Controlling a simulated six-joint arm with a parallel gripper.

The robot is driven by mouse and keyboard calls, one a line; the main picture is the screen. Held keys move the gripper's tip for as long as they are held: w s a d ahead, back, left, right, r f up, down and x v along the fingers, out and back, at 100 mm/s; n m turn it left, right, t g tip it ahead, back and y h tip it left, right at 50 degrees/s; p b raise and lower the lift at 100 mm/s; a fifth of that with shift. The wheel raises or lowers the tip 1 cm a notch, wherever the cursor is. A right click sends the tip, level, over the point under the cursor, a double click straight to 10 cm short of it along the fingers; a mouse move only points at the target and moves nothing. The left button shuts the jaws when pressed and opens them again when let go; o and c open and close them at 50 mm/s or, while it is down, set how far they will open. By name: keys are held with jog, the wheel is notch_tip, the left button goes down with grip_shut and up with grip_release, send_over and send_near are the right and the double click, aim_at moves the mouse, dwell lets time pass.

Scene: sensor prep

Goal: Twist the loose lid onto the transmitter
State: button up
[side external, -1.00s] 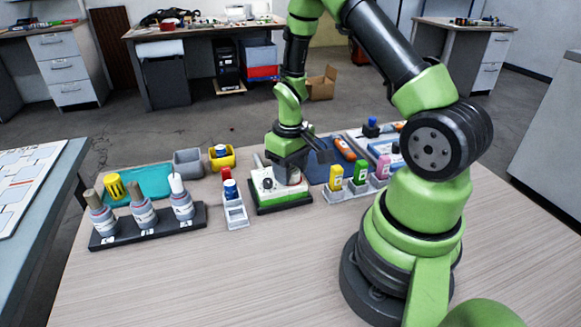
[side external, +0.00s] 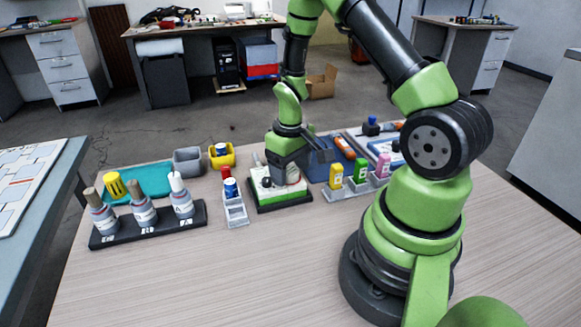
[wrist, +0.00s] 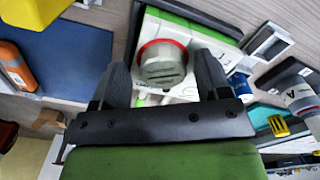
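A round grey piece (wrist: 162,64) with a slotted top and a red ring around it sits on the white top of a green-and-white unit (wrist: 193,38). It looks like the transmitter with its lid, but I cannot tell how the lid is seated. In the side view the unit (side external: 289,195) stands on a black base, and my gripper (side external: 284,178) is low over it, hiding much of its top. In the wrist view my gripper (wrist: 163,65) has one finger on each side of the round piece, with gaps visible, so it looks open.
A grey holder (side external: 235,212) with a blue-topped piece stands just left of the unit. A black rack (side external: 150,226) holds several bottles farther left. To the right are a blue bin (side external: 318,168) and a rack (side external: 345,193) of coloured bottles. The front tabletop is clear.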

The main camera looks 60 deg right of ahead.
jog(key=shift+o, duration=0.5)
jog(key=shift+o, duration=0.2)
jog(key=shift+r, duration=0.7)
jog(key=shift+r, duration=2.9)
